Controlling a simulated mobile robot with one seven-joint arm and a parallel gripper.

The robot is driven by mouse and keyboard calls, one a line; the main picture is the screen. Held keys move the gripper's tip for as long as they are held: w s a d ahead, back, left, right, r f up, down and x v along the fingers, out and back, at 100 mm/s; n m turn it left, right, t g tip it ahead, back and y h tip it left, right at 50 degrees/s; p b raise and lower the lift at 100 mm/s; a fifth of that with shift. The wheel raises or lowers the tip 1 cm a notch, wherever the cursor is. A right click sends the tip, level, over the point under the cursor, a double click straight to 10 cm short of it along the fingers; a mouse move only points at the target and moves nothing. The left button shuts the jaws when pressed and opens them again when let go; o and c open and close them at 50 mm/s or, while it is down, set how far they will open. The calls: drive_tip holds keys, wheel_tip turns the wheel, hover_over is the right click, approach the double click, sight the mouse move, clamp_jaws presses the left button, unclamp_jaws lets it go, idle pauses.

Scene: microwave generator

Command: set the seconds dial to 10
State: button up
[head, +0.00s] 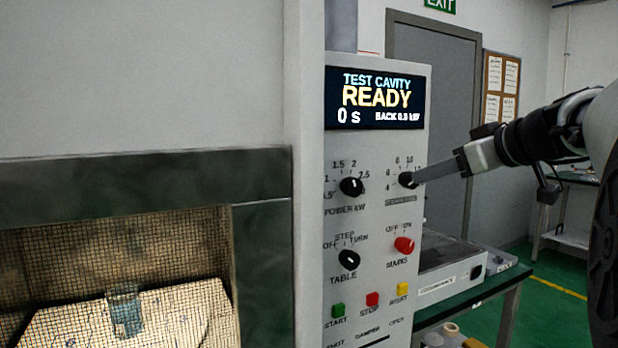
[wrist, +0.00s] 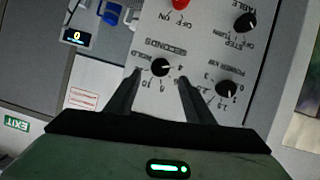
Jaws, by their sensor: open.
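The seconds dial (head: 406,180) is a black round knob at the upper right of the white control panel. Numbers, including 6, 8 and 10, are printed around it. In the upside-down wrist view, the seconds dial (wrist: 160,67) lies between my open fingertips. Its white mark seems to point to the right there, near the 4; the exact setting is hard to read. My gripper (head: 422,176) reaches in from the right with its fingertips at the dial. In the wrist view, my gripper (wrist: 160,78) shows a gap on both sides of the knob, with no clear contact.
The power dial (head: 351,187) is left of the seconds dial. The table dial (head: 348,259) and red mains dial (head: 404,245) are below. The display (head: 375,98) reads READY and 0 s. A glass beaker (head: 124,310) stands inside the cavity at left.

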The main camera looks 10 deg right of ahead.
sight(408, 180)
drive_tip(key=x, duration=0.6)
drive_tip(key=shift+w, duration=0.3)
drive_tip(key=shift+f, duration=0.1)
drive_tip(key=c, duration=1)
